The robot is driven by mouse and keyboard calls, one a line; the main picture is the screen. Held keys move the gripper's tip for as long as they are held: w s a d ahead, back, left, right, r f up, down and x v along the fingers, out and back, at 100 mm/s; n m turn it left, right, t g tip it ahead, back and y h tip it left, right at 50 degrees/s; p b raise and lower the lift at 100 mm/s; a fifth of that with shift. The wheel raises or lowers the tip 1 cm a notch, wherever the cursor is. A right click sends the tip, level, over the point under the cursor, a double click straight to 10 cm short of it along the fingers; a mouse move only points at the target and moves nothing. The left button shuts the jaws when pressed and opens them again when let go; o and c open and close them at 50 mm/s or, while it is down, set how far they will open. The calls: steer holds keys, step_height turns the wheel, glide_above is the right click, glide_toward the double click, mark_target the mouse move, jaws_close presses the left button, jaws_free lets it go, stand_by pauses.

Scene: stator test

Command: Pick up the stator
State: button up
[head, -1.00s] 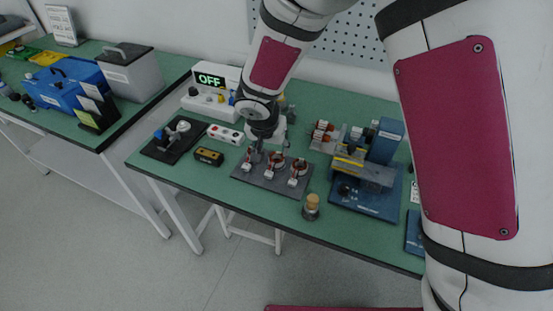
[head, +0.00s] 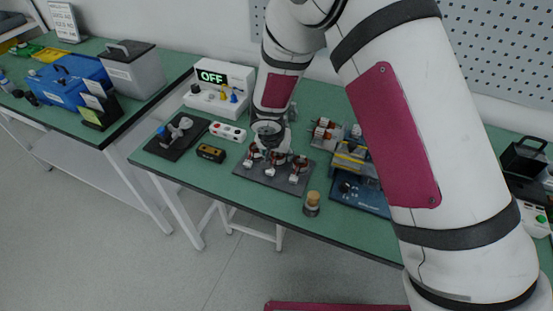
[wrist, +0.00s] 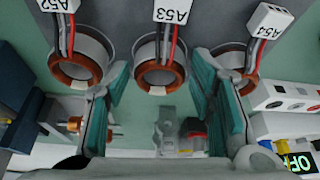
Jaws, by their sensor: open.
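Three stators, white rings with copper windings, are in a row on a dark grey board (head: 262,178). The wrist view shows them tagged A52 (wrist: 80,62), A53 (wrist: 160,70) and A54 (wrist: 235,65), each with red, black and white leads. The A52 stator is the right one in the head view (head: 300,163). My gripper (wrist: 160,82) is open, its teal fingers on either side of the A53 stator, with gaps showing in the wrist view. I cannot tell how far down the fingertips reach. In the head view, my wrist hides part of the row.
A black-yellow box (head: 211,153), a white strip with buttons (head: 228,132) and a cork-topped jar (head: 312,204) stand near the board. A blue fixture (head: 360,193) is at its right. An OFF display unit (head: 213,90) stands behind left. Green table is bare in front.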

steer(key=c, duration=1)
steer(key=shift+c, duration=0.2)
steer(key=shift+r, duration=0.1)
